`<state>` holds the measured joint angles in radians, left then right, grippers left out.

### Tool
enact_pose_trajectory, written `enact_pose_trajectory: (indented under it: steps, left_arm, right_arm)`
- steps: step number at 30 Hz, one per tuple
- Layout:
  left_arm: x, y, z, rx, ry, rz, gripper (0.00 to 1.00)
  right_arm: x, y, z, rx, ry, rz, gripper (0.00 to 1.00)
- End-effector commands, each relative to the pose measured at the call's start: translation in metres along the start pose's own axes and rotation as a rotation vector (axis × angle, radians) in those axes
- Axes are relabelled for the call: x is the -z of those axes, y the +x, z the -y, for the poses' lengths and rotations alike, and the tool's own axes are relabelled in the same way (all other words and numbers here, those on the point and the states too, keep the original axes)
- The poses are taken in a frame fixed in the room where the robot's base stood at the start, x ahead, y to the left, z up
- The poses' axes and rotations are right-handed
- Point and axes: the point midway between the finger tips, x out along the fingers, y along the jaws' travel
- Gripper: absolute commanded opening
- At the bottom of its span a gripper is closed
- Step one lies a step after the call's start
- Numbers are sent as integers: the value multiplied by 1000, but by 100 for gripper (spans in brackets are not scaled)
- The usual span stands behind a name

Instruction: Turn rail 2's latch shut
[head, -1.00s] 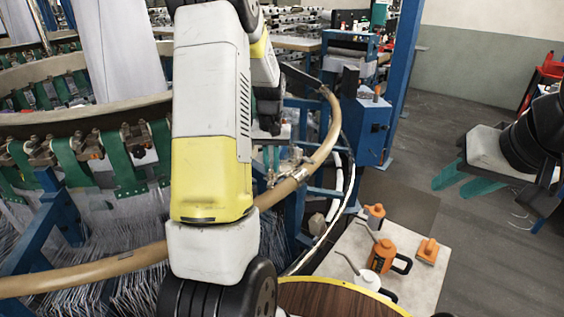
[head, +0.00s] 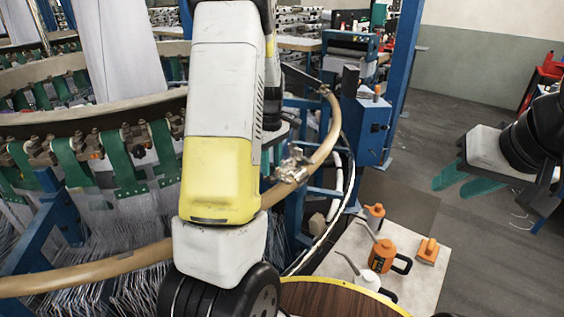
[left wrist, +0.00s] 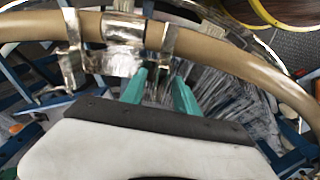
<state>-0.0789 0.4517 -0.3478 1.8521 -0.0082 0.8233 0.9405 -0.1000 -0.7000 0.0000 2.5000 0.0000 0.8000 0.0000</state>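A tan curved rail (head: 327,140) runs around the loom, with a metal latch fitting (head: 293,166) on it, right of my left forearm. The left wrist view shows the rail (left wrist: 225,58) and the metal latch fitting (left wrist: 122,42) close up, with a plate and brackets around the rail. I cannot tell from any marking which rail is rail 2. My left gripper (left wrist: 160,78) has two teal fingers apart, just below the rail and beside the fitting, with nothing between them. The arm hides it in the head view. My right gripper (head: 463,187) is open and empty at the right, away from the loom.
A pale bench (head: 345,258) holds orange and white oil cans (head: 387,256). A round wooden top (head: 335,298) is at the bottom. A blue post and box (head: 368,128) stand behind the rail. Threads hang below the rail.

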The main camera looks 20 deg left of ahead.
Motion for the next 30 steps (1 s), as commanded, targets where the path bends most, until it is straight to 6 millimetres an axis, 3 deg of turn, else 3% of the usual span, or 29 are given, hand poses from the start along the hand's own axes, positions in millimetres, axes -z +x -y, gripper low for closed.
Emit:
enact_pose_trajectory:
  steps: [5,16,30]
  left_arm:
    - [0,-12,-1,-2,1,-1,36]
    - [0,-64,0,-2,1,-1,36]
    - [0,-70,0,1,1,0,36]
  right_arm:
    - [0,0,0,0,0,0,36]
    - [0,0,0,0,0,0,36]
    - [0,0,0,0,0,0,36]
